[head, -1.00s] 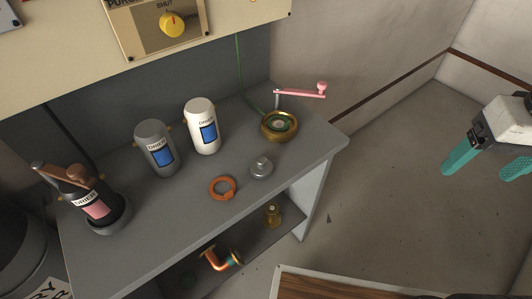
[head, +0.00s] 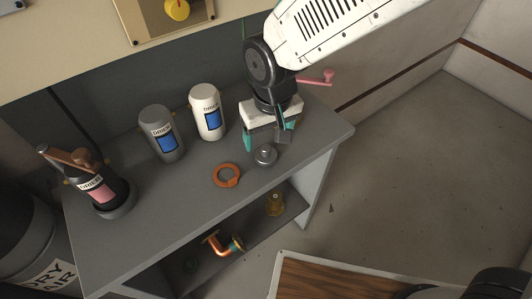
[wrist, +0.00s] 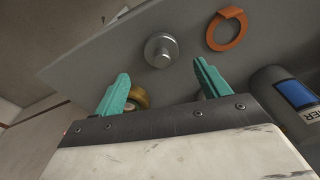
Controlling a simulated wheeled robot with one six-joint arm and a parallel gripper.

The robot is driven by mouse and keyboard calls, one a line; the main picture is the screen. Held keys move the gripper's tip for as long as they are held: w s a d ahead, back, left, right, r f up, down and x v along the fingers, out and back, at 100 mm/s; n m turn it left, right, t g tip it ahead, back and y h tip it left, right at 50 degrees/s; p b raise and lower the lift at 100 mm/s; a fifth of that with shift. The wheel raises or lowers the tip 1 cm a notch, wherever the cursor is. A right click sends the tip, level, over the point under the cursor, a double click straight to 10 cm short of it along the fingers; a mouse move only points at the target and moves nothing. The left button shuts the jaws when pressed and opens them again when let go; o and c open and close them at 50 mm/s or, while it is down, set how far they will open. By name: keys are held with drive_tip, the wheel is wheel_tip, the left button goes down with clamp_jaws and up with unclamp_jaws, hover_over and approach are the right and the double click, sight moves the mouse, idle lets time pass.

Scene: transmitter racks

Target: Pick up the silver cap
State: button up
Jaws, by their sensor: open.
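The silver cap (head: 265,155) is a small round metal piece with a knob on top. It sits on the grey bench top, to the right of an orange ring. In the wrist view the cap (wrist: 161,49) lies beyond the fingertips, between their lines. My gripper (head: 268,140) is open and empty, just behind the cap in the head view, with its teal fingers pointing down. In the wrist view my gripper (wrist: 161,72) shows both teal fingers spread apart, not touching the cap.
The orange ring (head: 227,175) lies close to the cap. A white canister (head: 207,112) and a grey canister (head: 161,134) stand behind. A brass fitting (wrist: 139,96) shows beside the left finger. The pink-handled crank (head: 316,79) is at the back right.

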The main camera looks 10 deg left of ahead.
sight(266, 147)
drive_tip(key=f, duration=0.5)
drive_tip(key=shift+w+a+f, duration=0.15)
drive_tip(key=shift+a+f, duration=0.2)
drive_tip(key=shift+f, duration=0.05)
drive_tip(key=c, duration=1.1)
